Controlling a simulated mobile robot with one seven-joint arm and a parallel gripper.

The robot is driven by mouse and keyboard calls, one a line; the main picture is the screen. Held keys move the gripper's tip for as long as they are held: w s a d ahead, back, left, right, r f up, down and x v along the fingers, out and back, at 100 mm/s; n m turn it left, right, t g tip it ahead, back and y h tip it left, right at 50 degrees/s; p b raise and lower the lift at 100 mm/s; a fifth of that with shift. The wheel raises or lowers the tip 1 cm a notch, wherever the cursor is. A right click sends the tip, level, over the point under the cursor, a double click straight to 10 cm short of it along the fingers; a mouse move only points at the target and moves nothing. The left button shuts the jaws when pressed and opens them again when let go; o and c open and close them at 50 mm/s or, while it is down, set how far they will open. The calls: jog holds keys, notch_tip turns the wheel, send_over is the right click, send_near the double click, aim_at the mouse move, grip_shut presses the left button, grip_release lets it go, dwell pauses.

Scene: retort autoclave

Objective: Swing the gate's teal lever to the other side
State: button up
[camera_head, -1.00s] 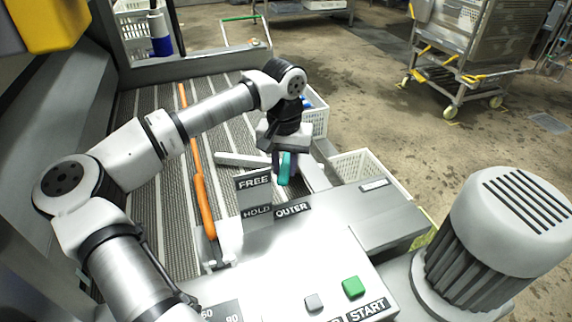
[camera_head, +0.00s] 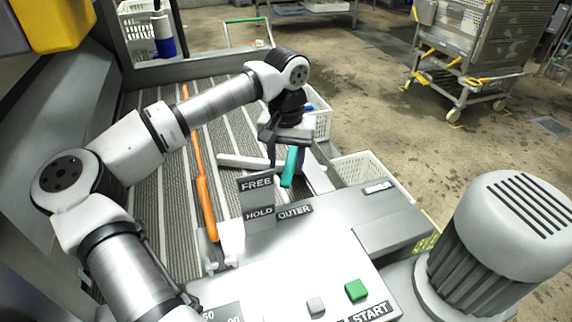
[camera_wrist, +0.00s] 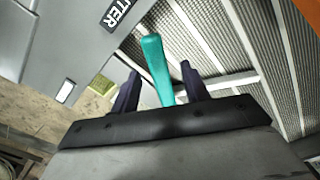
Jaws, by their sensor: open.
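The teal lever (camera_head: 290,167) stands up beside the conveyor's right side, behind the FREE/HOLD sign. In the wrist view the teal lever (camera_wrist: 157,68) stands between the two dark fingers of my gripper (camera_wrist: 159,88), with a gap on each side. My gripper (camera_head: 284,160) is open at the lever, pointing down; its fingers are partly hidden by the lever in the head view. The grey gate bar (camera_head: 243,162) lies across the belt to the left of the lever. The lever's base is hidden in both views.
The FREE/HOLD sign (camera_head: 257,200) and OUTER label (camera_head: 295,211) stand just in front of the lever. An orange rail (camera_head: 203,190) runs along the belt. White crates (camera_head: 362,172) stand at the right. A green START button (camera_head: 356,290) and a motor (camera_head: 510,230) are nearer.

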notch_tip(320, 180, up, 12)
jog(key=shift+f, duration=0.15)
dwell(0.4)
